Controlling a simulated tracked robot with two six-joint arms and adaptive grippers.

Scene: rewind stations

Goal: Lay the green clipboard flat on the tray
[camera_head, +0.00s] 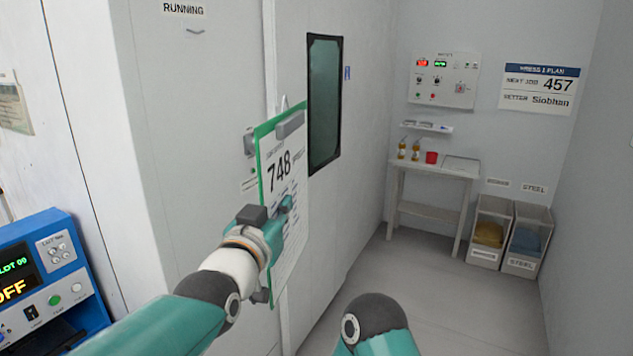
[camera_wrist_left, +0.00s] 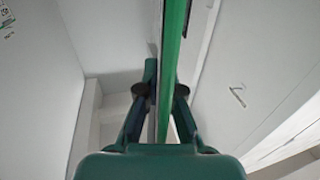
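The green clipboard (camera_head: 265,150) is upright against the white machine wall, with a sheet reading 748 and a grey clip at its top. A small hook shows just above the clip; I cannot tell whether the clipboard still hangs on it. My left gripper (camera_head: 284,208) is at the clipboard's lower left part. In the left wrist view, the fingers of my left gripper (camera_wrist_left: 166,88) are on both sides of the green board (camera_wrist_left: 172,50), closed on it. A flat pale tray (camera_head: 461,164) lies on the right part of the small table. My right gripper is out of view.
The small table (camera_head: 425,168) stands at the back wall, with a red cup (camera_head: 431,158) and small bottles (camera_head: 402,151) left of the tray. Two bins (camera_head: 488,232) stand right of it. A blue device (camera_head: 50,270) is at the near left. The floor between is clear.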

